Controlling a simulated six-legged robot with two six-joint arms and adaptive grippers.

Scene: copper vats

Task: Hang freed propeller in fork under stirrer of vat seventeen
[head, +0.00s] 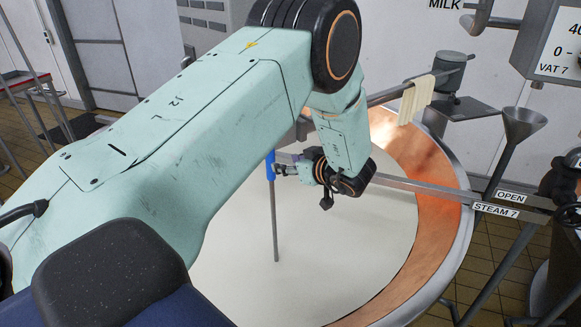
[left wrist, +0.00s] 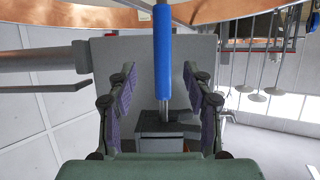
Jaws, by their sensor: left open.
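A thin grey rod with a blue grip (head: 270,164) stands upright over the vat, its lower end at the white liquid (head: 330,235). My left gripper (head: 281,171) is just right of the blue grip in the head view. In the left wrist view my left gripper (left wrist: 158,80) is open, its purple-padded fingers on either side of the blue grip (left wrist: 162,55), with gaps on both sides. I cannot make out a propeller, a fork or a stirrer for certain. My right gripper is not in view.
A grey bar (head: 415,189) crosses above the vat beside my gripper. A pale cloth (head: 416,98) hangs on another bar at the far rim. A funnel (head: 524,122) stands right of the vat. Several ladle-like tools (left wrist: 262,70) hang in the left wrist view.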

